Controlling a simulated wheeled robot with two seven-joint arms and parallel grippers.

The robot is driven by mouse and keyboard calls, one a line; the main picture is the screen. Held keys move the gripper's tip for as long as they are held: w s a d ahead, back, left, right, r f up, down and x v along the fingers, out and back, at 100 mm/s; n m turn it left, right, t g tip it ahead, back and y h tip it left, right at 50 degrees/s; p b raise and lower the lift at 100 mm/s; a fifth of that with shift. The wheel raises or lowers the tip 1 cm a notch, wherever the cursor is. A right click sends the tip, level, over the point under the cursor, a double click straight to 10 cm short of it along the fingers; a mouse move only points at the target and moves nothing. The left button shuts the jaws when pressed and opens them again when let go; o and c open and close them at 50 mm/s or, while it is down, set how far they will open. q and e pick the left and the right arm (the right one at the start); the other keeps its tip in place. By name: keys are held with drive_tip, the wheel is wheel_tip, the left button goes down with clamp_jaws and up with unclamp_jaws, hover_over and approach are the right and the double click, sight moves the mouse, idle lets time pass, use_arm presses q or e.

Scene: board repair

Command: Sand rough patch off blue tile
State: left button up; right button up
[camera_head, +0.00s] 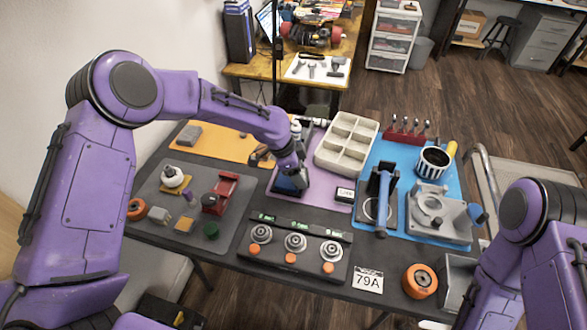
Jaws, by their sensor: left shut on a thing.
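The blue tile (285,187) is a dark blue piece on the purple mat (325,195) near the middle of the table, partly covered by my left gripper. My left gripper (290,176) points down right over the tile. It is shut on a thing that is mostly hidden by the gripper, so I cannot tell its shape. The rough patch cannot be made out. I cannot tell whether the held thing touches the tile. My right arm shows at the lower right, but its gripper is out of view.
A beige divided tray (347,144) stands right of the tile. A blue mat (393,160) holds a blue-handled press (382,190) and a grey fixture (440,218). A dial panel (296,262) lies in front. The grey mat (160,200) on the left holds a red vise (222,190).

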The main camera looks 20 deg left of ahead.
use_arm(q)
drive_tip(key=shift+a, duration=0.25)
drive_tip(key=shift+a+p, duration=0.5)
drive_tip(key=shift+a, duration=2.65)
drive_tip(key=shift+a+r+p, duration=0.25)
drive_tip(key=shift+p, duration=0.05)
drive_tip(key=shift+r+p, duration=0.4)
drive_tip(key=shift+r, duration=0.35)
wheel_tip(320, 180, up, 2)
drive_tip(key=shift+r+p, duration=0.2)
drive_tip(key=shift+p, duration=0.75)
drive_tip(key=shift+r+p, duration=1.6)
drive_tip(key=shift+r, duration=0.25)
